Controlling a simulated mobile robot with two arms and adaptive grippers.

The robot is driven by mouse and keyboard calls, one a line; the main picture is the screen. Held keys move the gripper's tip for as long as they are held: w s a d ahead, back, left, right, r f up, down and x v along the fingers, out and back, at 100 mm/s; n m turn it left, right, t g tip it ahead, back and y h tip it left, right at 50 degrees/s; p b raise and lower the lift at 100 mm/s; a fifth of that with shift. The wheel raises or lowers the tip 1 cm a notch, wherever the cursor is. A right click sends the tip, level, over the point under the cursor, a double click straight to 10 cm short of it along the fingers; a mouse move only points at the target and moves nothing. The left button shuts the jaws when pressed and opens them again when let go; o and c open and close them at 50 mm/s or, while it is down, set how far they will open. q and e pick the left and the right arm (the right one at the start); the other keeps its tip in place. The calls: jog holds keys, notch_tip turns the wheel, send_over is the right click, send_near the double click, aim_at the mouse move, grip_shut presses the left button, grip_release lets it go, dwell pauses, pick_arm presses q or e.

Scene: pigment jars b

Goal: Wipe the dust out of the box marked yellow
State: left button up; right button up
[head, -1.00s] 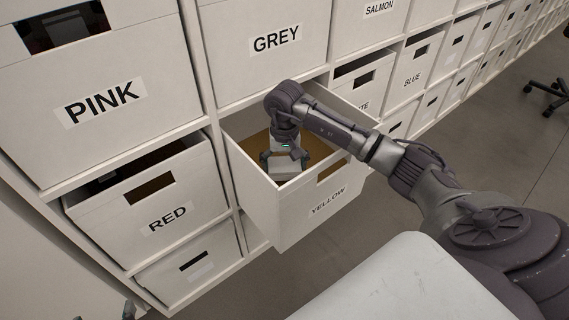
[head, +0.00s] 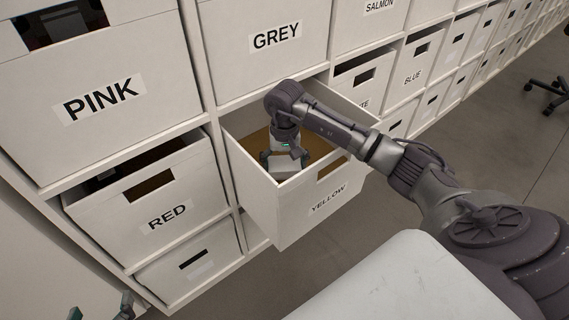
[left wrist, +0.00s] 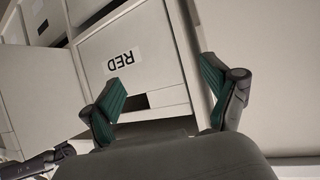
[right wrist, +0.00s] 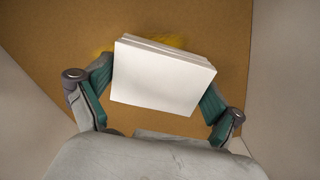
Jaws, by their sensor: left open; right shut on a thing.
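The box marked yellow (head: 300,222) is pulled out of the shelf, its brown floor partly showing in the head view. My right gripper (head: 284,160) reaches down inside it and is shut on a white block (right wrist: 162,76), which looks like a layered pad. In the right wrist view the pad lies between the fingers, over the brown floor (right wrist: 45,45). Yellow dust (right wrist: 172,41) shows just beyond the pad's far edge; the pad hides the floor under it. My left gripper (left wrist: 165,85) is open and empty, with its fingertips at the bottom left of the head view.
The box marked red (head: 150,205) is partly pulled out to the left. Boxes marked pink (head: 100,130) and grey (head: 262,65) stand above. A white surface (head: 400,285) fills the bottom middle of the head view. Open floor (head: 490,160) lies to the right.

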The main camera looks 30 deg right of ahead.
pick_arm(q)
jog(key=shift+w+r, duration=0.15)
jog(key=shift+r, duration=0.05)
jog(key=shift+w+d+r+t, duration=0.3)
jog(key=shift+w+r+t, duration=0.25)
jog(key=shift+r+t, duration=0.2)
pick_arm(e)
jog(key=shift+f, duration=0.3)
pick_arm(q)
jog(key=shift+w+d+r+t+h+b, duration=0.1)
jog(key=shift+w+r+t+h+b, duration=0.05)
jog(key=shift+r+t+b, duration=0.15)
jog(key=shift+w+d+r+t+h+b, duration=0.1)
jog(key=shift+w+r+h+b, duration=0.05)
jog(key=shift+r, duration=0.2)
pick_arm(e)
jog(key=shift+f, duration=0.25)
